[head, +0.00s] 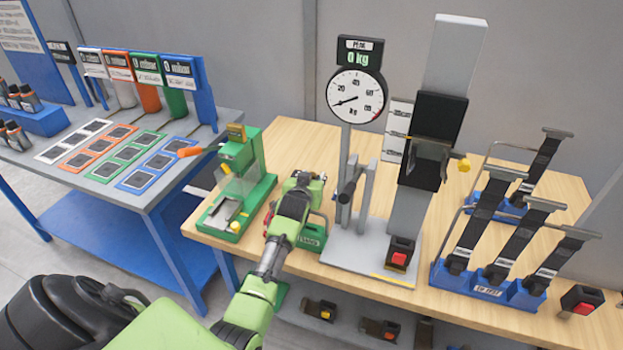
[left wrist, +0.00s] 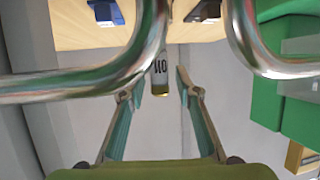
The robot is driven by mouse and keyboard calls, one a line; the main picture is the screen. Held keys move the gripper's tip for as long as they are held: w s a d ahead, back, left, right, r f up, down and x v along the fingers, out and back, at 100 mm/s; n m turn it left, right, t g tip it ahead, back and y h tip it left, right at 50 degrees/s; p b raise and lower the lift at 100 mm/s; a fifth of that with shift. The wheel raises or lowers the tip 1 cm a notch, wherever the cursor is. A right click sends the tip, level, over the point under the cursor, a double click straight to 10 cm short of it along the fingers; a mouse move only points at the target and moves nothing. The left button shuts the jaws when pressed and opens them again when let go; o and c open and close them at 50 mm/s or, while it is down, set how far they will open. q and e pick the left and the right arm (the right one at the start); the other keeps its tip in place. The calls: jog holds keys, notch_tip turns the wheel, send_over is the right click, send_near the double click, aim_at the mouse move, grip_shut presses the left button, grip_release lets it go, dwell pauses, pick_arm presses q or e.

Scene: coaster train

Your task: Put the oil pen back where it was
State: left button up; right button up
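The oil pen (left wrist: 160,78), a slim pale tube with dark "OIL" lettering and a yellowish end, shows in the left wrist view. My left gripper (left wrist: 160,85) has its two teal-padded fingers apart, with the pen between their tips and a visible gap on each side. In the head view my left gripper (head: 305,182) is over the wooden bench, beside a green holder (head: 312,236) with a white label. I cannot make out the pen in the head view. My right gripper is not in view.
A green press (head: 240,180) stands left of the gripper. A grey test stand (head: 380,250) with a round dial (head: 355,96) stands right of it, close by. Blue strap racks (head: 490,285) fill the bench's right side. Shiny curved bars (left wrist: 90,80) cross the left wrist view.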

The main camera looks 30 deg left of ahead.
pick_arm(q)
jog(key=shift+s+r, duration=0.1)
jog(key=shift+r, duration=0.05)
jog(key=b+v, duration=0.1)
jog(key=v, duration=1.1)
jog(key=shift+b, duration=0.35)
